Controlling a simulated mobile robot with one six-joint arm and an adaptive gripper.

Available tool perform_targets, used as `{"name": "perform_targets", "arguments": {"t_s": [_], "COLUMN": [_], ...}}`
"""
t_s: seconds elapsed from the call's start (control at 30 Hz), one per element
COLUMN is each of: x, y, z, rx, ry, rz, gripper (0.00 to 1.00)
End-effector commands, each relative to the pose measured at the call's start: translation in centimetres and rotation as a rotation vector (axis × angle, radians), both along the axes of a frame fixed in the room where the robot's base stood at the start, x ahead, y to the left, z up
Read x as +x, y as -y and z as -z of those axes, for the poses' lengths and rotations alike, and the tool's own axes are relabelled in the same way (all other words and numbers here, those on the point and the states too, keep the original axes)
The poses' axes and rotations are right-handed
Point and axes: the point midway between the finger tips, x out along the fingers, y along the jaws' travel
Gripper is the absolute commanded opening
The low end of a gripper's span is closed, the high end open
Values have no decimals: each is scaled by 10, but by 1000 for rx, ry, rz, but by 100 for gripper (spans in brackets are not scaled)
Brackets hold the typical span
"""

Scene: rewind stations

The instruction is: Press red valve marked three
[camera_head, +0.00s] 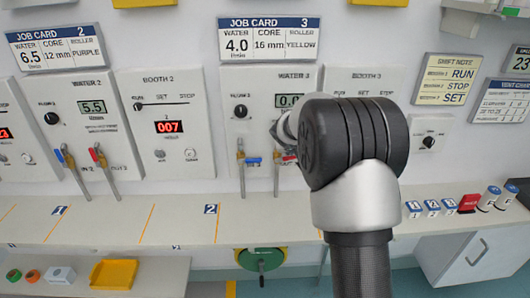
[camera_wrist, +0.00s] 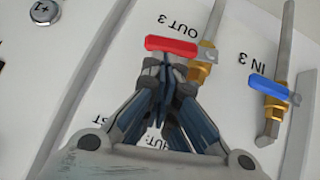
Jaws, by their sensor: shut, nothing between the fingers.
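The red valve handle marked OUT 3 (camera_wrist: 172,45) lies across the picture in the wrist view, on a brass tap fitting. In the head view the red handle (camera_head: 289,158) is partly hidden by my arm. My gripper (camera_wrist: 165,66) is shut and empty, its fingertips at the handle's lower edge in the wrist view. I cannot tell if they touch it. In the head view only a sliver of my gripper (camera_head: 283,128) shows left of the wrist.
The blue valve marked IN 3 (camera_wrist: 268,88) sits beside the red one, and also shows in the head view (camera_head: 252,161). The Water 3 panel (camera_head: 255,100) stands behind. A white shelf (camera_head: 270,215) runs below the taps. Blue-and-white blocks (camera_head: 432,207) stand at the right.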

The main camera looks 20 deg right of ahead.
Motion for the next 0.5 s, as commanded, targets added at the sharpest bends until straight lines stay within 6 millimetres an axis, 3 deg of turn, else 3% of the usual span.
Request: {"name": "perform_targets", "arguments": {"t_s": [0.5], "x": [-4], "y": [10], "z": [11], "rx": [-2], "ry": [-6], "rz": [2], "gripper": [0]}}
